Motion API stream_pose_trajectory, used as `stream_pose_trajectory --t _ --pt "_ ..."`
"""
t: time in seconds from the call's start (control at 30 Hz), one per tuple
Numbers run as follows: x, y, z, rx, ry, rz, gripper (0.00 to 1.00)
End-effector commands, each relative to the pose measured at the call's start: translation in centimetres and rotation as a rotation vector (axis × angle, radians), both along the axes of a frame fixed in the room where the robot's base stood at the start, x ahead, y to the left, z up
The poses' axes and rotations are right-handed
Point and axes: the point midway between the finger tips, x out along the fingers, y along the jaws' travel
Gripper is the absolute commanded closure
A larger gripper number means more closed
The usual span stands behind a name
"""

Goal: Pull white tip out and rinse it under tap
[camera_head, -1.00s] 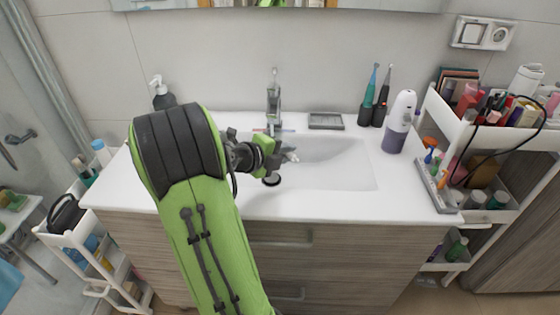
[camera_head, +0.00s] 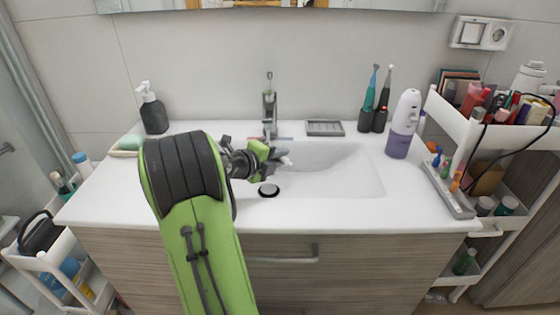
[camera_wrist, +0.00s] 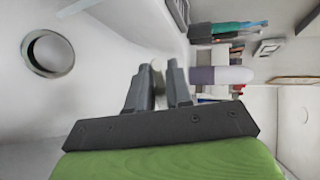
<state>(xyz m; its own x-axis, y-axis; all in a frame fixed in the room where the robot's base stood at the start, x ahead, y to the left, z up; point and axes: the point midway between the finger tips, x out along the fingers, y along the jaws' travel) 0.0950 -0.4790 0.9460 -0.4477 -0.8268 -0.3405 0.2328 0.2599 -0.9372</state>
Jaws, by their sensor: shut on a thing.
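In the head view my gripper (camera_head: 281,156) is over the left part of the sink basin (camera_head: 335,172), in front of and slightly right of the tap (camera_head: 270,106). It is shut on a small white tip (camera_head: 287,161), which pokes out to the right of the fingers. In the wrist view the fingers (camera_wrist: 158,82) are close together with the pale tip (camera_wrist: 157,68) between them, partly hidden. The white and purple water flosser (camera_head: 403,124) stands upright on the counter right of the basin. I cannot make out any running water.
The drain (camera_head: 268,189) lies below my gripper. A soap dispenser (camera_head: 152,110) stands at the counter's left, a grey dish (camera_head: 324,128) behind the basin. Toothbrushes (camera_head: 376,100) stand at the back right. Loaded carts flank the counter, the right one (camera_head: 505,140) close to its edge.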

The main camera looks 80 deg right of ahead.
Motion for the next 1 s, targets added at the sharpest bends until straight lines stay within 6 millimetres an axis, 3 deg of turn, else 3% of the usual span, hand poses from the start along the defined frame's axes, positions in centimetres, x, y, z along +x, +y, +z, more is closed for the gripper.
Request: stream_pose_trajectory --t 0.33,0.6,1.0 --pt "1.3 -3.8 0.0 0.000 0.001 0.000 1.00" --pt "2.3 -6.5 -1.1 -0.003 -0.002 0.000 1.00" --pt "2.8 -7.8 -1.1 -0.002 -0.001 0.001 1.00"
